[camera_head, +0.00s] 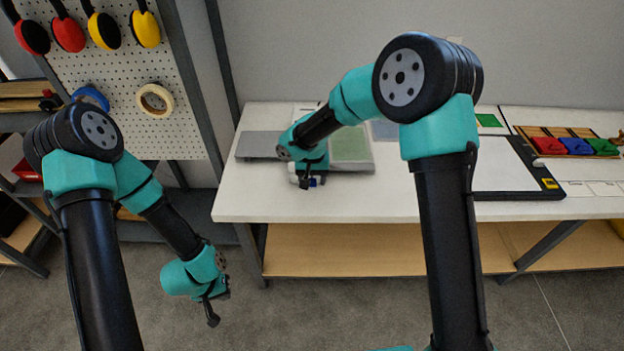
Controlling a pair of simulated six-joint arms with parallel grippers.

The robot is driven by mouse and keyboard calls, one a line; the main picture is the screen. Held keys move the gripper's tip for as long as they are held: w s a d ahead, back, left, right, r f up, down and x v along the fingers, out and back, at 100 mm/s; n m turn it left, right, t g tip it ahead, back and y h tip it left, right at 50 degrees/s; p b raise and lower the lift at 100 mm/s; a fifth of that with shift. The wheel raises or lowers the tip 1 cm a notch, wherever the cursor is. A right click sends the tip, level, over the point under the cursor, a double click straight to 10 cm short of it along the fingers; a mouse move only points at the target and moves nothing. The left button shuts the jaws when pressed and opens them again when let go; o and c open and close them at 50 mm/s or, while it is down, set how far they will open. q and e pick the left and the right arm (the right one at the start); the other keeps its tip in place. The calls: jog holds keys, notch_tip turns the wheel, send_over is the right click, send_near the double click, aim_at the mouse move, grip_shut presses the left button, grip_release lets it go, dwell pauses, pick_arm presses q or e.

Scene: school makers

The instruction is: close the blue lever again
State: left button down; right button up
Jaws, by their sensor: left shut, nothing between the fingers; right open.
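A small blue patch (314,182) shows right at the fingers of my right gripper, at the front edge of the grey board on the table. It may be the blue lever, but it is too small and too covered to tell its position. My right gripper (306,184) points down there and is open; whether it touches the blue part cannot be told. My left gripper (211,312) is shut and empty, hanging low over the floor in front of the table's left end, well away from the board.
The grey board (262,145) with a green panel (350,143) lies on the white table (240,200). To the right are a black-framed white panel (505,168) and a wooden tray (532,131) with red, blue and green pieces. A pegboard (125,90) with ear defenders stands left.

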jog(key=shift+f, duration=0.35)
jog(key=shift+c, duration=0.4)
grip_shut()
